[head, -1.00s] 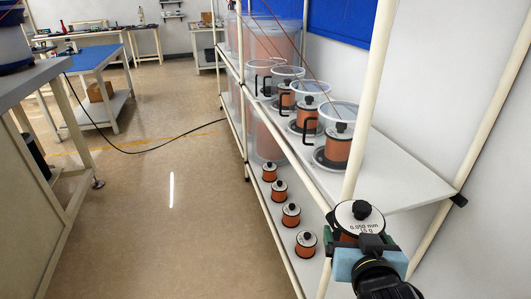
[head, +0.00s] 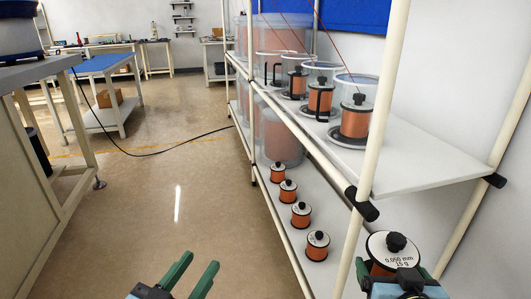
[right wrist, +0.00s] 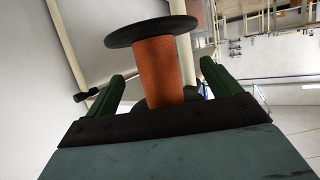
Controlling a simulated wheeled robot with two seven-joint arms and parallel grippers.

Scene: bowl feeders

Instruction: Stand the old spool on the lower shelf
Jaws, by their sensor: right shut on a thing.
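The held spool (head: 392,247) has a white top disc marked "0.050 mm 15 g", a black knob and copper-coloured winding. It also shows in the right wrist view (right wrist: 158,70), between the green fingers. My right gripper (head: 396,276) is shut on it, just outside the shelf rack's near end, below the upper shelf board in the picture. My left gripper (head: 201,261) is open and empty at the bottom, over the floor. The lower shelf (head: 290,225) carries several small copper spools in a row (head: 317,246) along its front edge. Its near end is partly hidden.
The upper shelf (head: 425,172) holds several larger spools (head: 355,119) with clear covers and black handles. A cream rack post (head: 385,100) stands close to the held spool. Large clear tubs (head: 280,135) stand farther back. The floor at left is open, with a black cable (head: 150,153).

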